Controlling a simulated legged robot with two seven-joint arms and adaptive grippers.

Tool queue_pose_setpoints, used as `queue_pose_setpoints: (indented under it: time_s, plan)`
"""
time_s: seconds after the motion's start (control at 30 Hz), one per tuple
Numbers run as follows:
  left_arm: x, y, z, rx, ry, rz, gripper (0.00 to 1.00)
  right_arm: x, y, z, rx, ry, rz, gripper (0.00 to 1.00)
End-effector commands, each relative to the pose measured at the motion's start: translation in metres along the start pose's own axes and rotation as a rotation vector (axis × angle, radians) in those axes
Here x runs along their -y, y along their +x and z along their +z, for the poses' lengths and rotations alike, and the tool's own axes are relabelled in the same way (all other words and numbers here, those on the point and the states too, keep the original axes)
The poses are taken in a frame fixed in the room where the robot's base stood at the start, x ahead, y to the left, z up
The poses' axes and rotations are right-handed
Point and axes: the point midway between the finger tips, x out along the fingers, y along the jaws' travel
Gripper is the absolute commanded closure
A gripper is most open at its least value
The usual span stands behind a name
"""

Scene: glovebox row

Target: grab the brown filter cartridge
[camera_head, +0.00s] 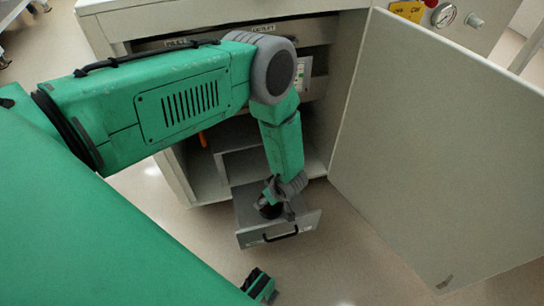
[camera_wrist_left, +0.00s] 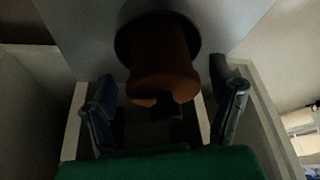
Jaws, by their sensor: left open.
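The brown filter cartridge (camera_wrist_left: 163,62) shows in the left wrist view, with a dark round cap or flange at its upper end. It lies between the two spread fingers of my left gripper (camera_head: 273,196), with gaps on both sides. In the head view, my left gripper reaches down into the open grey drawer (camera_head: 301,222). A dark round part shows under the gripper there. The brown body of the cartridge cannot be made out in the head view.
The drawer stands out of a cabinet (camera_head: 181,172) and has a black handle (camera_head: 280,236). A large cabinet door (camera_head: 440,150) stands open to the right. My left arm passes in front of the cabinet opening. Drawer walls rise close to both fingers. The floor in front is clear.

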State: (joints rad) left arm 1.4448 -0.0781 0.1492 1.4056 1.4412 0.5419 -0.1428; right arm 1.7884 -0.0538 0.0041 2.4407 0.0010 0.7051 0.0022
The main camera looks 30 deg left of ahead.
Motion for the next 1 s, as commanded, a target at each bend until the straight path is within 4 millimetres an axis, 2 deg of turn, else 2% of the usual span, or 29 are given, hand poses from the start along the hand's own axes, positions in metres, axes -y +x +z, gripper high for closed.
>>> queue_pose_setpoints:
  time_s: [0.1,0.27,0.57,0.67,1.0]
  plan:
    - [0.001,0.0,-0.002,0.003,-0.002,0.0,0.22,0.0,-0.002,0.0,-0.001,0.0,0.0,1.0]
    - [0.001,0.001,-0.002,0.004,-0.002,0.0,0.79,0.001,-0.002,-0.001,-0.001,-0.001,-0.001,1.0]
    - [0.002,-0.001,-0.001,0.0,0.0,-0.004,0.81,0.0,-0.002,-0.001,-0.001,-0.001,-0.001,1.0]
    - [0.001,-0.008,-0.005,0.0,-0.001,-0.002,0.81,0.0,-0.007,-0.001,-0.001,-0.001,0.0,1.0]
    - [0.0,-0.07,-0.031,0.002,-0.003,0.0,0.81,0.0,-0.041,-0.003,-0.001,-0.001,0.0,1.0]
